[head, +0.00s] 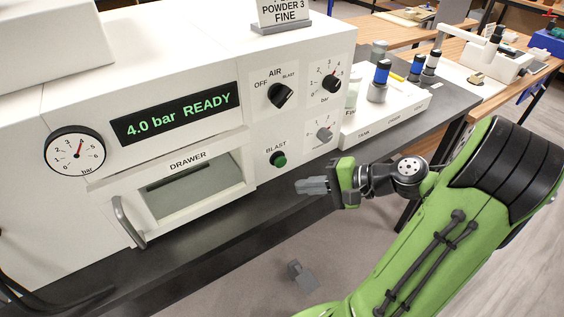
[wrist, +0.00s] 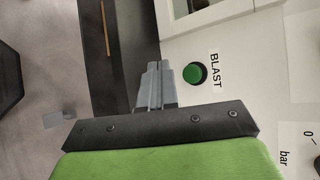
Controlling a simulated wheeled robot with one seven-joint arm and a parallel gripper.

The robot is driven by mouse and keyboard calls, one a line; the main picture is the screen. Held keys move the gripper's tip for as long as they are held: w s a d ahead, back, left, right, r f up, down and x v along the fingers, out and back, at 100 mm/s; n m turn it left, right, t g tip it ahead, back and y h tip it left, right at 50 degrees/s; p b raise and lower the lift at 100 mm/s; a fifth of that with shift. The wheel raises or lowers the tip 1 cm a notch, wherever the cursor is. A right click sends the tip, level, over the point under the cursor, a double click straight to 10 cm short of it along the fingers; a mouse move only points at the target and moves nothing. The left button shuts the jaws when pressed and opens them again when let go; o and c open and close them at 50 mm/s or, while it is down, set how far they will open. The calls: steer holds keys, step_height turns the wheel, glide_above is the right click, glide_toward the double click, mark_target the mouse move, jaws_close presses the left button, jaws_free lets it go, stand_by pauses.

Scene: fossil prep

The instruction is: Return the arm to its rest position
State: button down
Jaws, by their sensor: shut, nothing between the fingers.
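My gripper (head: 312,186) is shut and empty, held in the air in front of the white blasting machine (head: 215,60), to the right of the drawer. It points left in the head view. In the wrist view my gripper's grey fingers (wrist: 158,68) are together, and the green BLAST button (wrist: 195,74) shows beside their tips, apart from them in that picture. The button also shows in the head view (head: 278,159). My green arm reaches in from the lower right.
The machine's drawer (head: 195,185) looks shut, with a handle (head: 128,222) sticking out. The display (head: 178,112) reads "4.0 bar READY". A white rack (head: 385,110) with bottles stands right of the machine on the dark bench. Open floor (head: 250,280) lies in front.

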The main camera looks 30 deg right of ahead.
steer(key=shift+a, duration=0.1)
steer(key=s+a+n+g+h, duration=0.3)
steer(key=a+n+g+h, duration=0.4)
steer(key=a, duration=0.5)
steer(key=s+a+r+n+t+h, duration=0.1)
steer(key=s+r+n+t, duration=0.2)
steer(key=s+r+n, duration=0.2)
steer(key=s+n, duration=0.1)
steer(key=s, duration=0.2)
steer(key=shift+s+a+h, duration=0.2)
steer(key=shift+s+h, duration=0.1)
steer(key=shift+s, duration=0.05)
steer(key=shift+r, duration=0.1)
stand_by(1.6)
